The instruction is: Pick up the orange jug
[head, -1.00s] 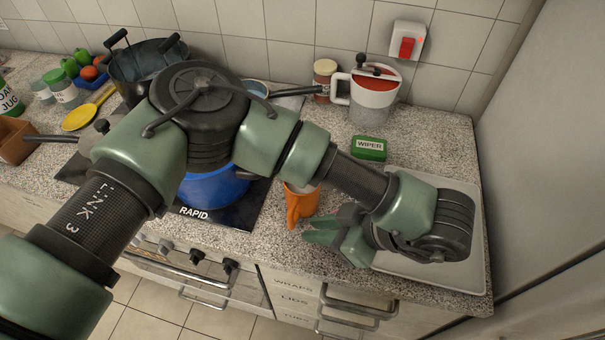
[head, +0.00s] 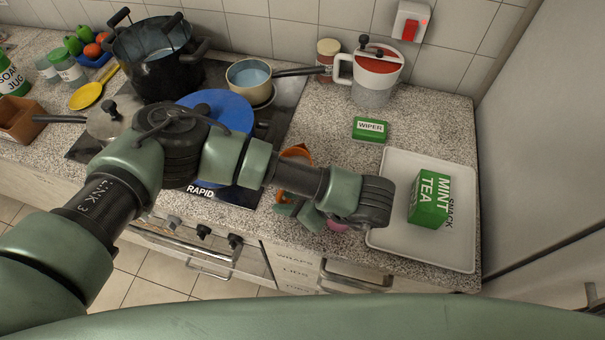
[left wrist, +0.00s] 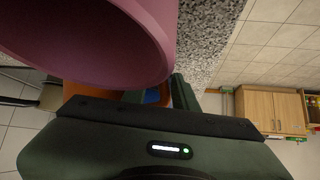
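The orange jug (head: 297,153) stands on the counter at the stove's right edge in the head view, mostly hidden behind my left arm. A strip of orange (left wrist: 131,97) shows in the left wrist view, below a large pink rim. My left gripper (head: 296,211) is low at the counter's front edge, close to the jug's near side. Its green fingers (left wrist: 186,94) are partly hidden in the wrist view, and whether they touch the jug is unclear. My right gripper is not in view.
A pink vessel (head: 337,224) is beside my left gripper and looms large in the wrist view (left wrist: 95,40). A white tray (head: 398,238) with a green tea box (head: 429,199) is to the right. A green wiper box (head: 370,129) and blue lid (head: 222,108) are behind.

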